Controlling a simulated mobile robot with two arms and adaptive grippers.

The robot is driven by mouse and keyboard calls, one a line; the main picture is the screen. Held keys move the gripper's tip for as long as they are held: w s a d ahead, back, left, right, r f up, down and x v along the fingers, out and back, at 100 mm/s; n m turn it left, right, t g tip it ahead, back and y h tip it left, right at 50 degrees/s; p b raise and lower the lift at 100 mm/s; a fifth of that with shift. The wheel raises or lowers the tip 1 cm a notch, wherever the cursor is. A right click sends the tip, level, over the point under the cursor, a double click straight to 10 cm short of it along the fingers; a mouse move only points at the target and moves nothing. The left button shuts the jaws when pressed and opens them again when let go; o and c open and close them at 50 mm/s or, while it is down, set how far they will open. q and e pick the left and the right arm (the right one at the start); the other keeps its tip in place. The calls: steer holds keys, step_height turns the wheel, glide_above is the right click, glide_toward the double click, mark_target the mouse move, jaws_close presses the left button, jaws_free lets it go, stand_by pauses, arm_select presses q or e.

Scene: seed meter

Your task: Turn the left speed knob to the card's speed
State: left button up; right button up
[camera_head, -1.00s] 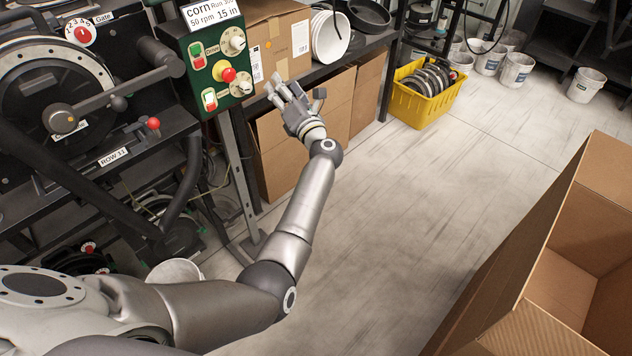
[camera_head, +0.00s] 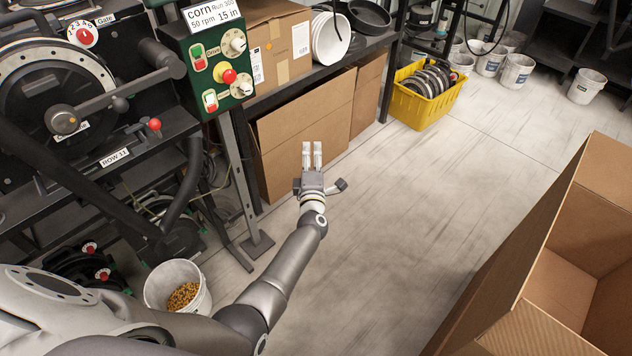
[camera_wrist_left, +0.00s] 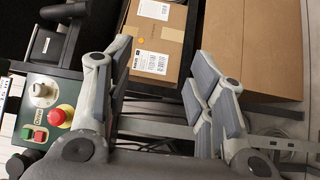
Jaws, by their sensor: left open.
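The green control panel (camera_head: 216,65) hangs at the upper left. It carries an upper white knob (camera_head: 235,42), a lower white knob (camera_head: 242,87), a red mushroom button (camera_head: 229,75) and two red-green switches. The card (camera_head: 212,14) above it reads corn, 50 rpm, 15 in; its other line is hard to read. My left gripper (camera_head: 312,152) is open and empty, below and right of the panel, apart from it. In the left wrist view a white knob (camera_wrist_left: 42,90) and red button (camera_wrist_left: 59,116) show left of the open fingers. My right gripper is not in view.
A dark seed-meter stand (camera_head: 60,90) is left of the panel. Cardboard boxes (camera_head: 290,140) are behind my gripper. A white bucket (camera_head: 160,287) of corn is on the floor. A large open carton (camera_head: 500,300) stands at right. The middle floor is clear.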

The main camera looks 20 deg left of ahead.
arm_select(q)
step_height(320, 180, down, 6)
steer(key=s+d+m+h, duration=0.2)
steer(key=m, duration=0.2)
steer(key=shift+s+d+f, duration=0.2)
steer(key=shift+s+f, duration=0.05)
steer(key=shift+s, duration=0.05)
